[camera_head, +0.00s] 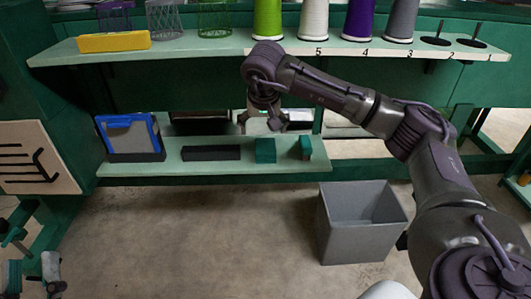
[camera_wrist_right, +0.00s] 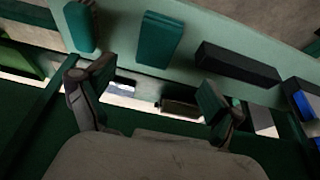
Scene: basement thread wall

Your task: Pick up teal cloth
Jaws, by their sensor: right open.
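Two small teal pieces lie on the lower pale green shelf: a flat, squarish one (camera_head: 265,150), also in the right wrist view (camera_wrist_right: 158,38), and a narrower one (camera_head: 303,148), also in the wrist view (camera_wrist_right: 82,25). I cannot tell for sure which is the teal cloth. My right gripper (camera_head: 263,121) is open and empty, above and behind the squarish piece in the head view. In the wrist view its spread fingers (camera_wrist_right: 147,92) are apart from both pieces. My left gripper (camera_head: 32,270) is at the lower left edge, partly cut off, fingers apart.
A long dark block (camera_head: 211,153) and a blue-framed tray (camera_head: 131,136) share the lower shelf (camera_head: 185,168). The upper shelf (camera_head: 215,45) above holds thread spools, wire baskets and a yellow box (camera_head: 113,41). A grey bin (camera_head: 361,220) stands on the floor below right.

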